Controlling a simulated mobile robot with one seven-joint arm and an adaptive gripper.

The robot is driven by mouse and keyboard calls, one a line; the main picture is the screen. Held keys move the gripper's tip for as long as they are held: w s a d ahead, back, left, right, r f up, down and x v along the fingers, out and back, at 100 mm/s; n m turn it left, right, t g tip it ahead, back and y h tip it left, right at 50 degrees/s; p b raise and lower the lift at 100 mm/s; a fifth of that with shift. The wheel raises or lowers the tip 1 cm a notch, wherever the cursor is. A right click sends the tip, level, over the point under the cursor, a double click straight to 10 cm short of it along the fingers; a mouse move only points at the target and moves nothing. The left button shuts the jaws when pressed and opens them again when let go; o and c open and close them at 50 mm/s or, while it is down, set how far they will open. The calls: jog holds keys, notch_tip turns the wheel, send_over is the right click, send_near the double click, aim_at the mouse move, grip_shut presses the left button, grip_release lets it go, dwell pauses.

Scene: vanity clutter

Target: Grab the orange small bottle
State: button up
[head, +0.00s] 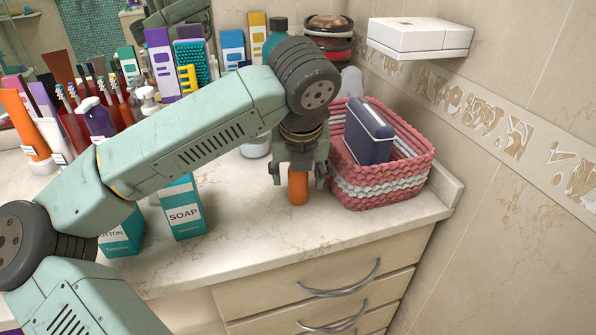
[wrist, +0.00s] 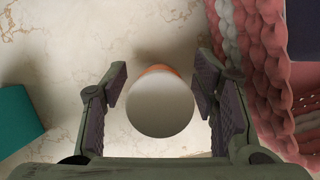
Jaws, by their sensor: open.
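The orange small bottle (head: 298,188) stands upright on the marble counter, left of the pink and white basket. In the wrist view it is seen from above: a round pale top (wrist: 160,103) with a thin orange edge behind it. My gripper (head: 298,178) is over the bottle, pointing down. In the wrist view its two fingers (wrist: 162,88) are open, one on each side of the bottle, with a gap showing on both sides. The upper part of the bottle is hidden by my gripper in the head view.
The woven basket (head: 380,190), holding a dark blue box (head: 369,133), stands close to the right finger. A teal soap box (head: 183,210) stands to the left. Bottles and boxes crowd the back left. The counter in front of the bottle is clear.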

jog(key=shift+f, duration=0.1)
jog(key=shift+c, duration=0.3)
jog(key=c, duration=1.2)
